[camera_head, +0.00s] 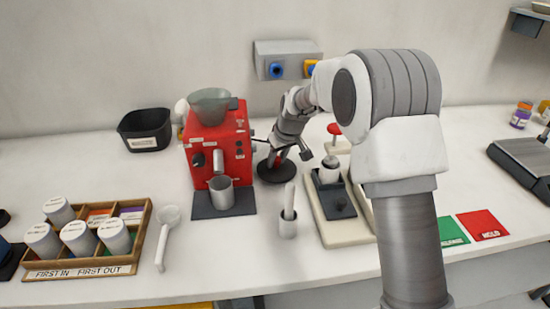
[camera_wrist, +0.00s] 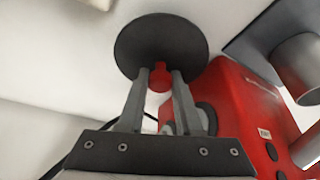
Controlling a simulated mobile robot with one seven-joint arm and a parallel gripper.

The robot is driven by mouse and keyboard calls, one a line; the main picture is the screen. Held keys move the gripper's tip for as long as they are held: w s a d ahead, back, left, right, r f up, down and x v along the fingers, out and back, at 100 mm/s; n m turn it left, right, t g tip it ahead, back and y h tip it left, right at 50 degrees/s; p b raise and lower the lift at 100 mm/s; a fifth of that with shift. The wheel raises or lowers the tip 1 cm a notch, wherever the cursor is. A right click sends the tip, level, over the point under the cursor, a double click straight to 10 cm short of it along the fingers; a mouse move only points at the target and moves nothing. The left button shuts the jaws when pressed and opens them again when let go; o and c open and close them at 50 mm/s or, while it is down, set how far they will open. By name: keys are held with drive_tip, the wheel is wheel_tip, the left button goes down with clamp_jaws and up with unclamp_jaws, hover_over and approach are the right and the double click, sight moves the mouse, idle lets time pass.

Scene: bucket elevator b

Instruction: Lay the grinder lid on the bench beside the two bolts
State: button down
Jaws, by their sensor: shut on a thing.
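My gripper (camera_head: 279,157) is shut on the red knob of the grinder lid, a flat black disc (camera_head: 270,174) held knob-up. In the wrist view, the fingers (camera_wrist: 159,76) close around the red knob, with the black disc (camera_wrist: 160,38) just beyond their tips. The lid is low over the white bench, right of the red grinder (camera_head: 203,165); I cannot tell if it touches the bench. I cannot make out the two bolts in either view.
A grey cup (camera_head: 221,192) stands at the grinder's front. A small container with a white tool (camera_head: 288,226) is in front of the lid. A cream tray (camera_head: 337,233) with a dark block is to the right. A black bin (camera_head: 145,130) is at back left.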

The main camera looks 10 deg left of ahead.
sight(283, 172)
drive_tip(key=shift+w+a+f, duration=0.2)
drive_tip(key=shift+w+f, duration=0.05)
drive_tip(key=shift+w, duration=0.25)
drive_tip(key=shift+w+a+f, duration=0.15)
drive_tip(key=shift+w+f, duration=0.1)
drive_tip(key=shift+w, duration=0.25)
drive_tip(key=shift+f, duration=0.1)
drive_tip(key=shift+f, duration=0.2)
drive_tip(key=c, duration=0.6)
unclamp_jaws()
drive_tip(key=shift+r, duration=0.3)
drive_tip(key=v, duration=1.2)
drive_tip(key=shift+p, duration=0.4)
